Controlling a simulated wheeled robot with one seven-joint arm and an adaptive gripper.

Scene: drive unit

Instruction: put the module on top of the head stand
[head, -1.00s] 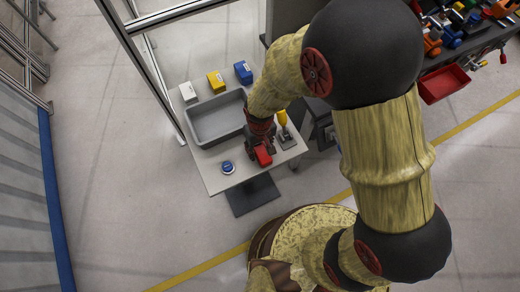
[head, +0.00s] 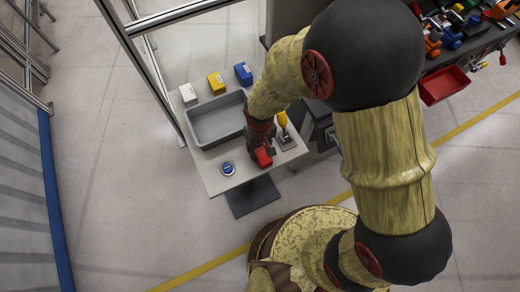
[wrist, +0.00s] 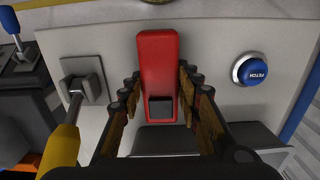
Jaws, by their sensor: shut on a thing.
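A red block with a dark square recess, which I take to be the module (wrist: 159,62), is between the fingers of my gripper (wrist: 159,90) in the wrist view. The fingers are closed against its sides. In the head view the red block (head: 264,157) is at the near right part of the small table, beneath my gripper (head: 262,146). I cannot tell whether it touches the tabletop. No thing is clearly identifiable as the head stand; part of the table is hidden by my arm.
A grey tray (head: 192,133) takes up the middle of the table (head: 216,185). White (head: 188,93), yellow (head: 216,82) and blue (head: 243,73) boxes stand behind it. A blue FETCH button (wrist: 251,69) and a yellow-handled lever (wrist: 62,148) on a plate flank my gripper.

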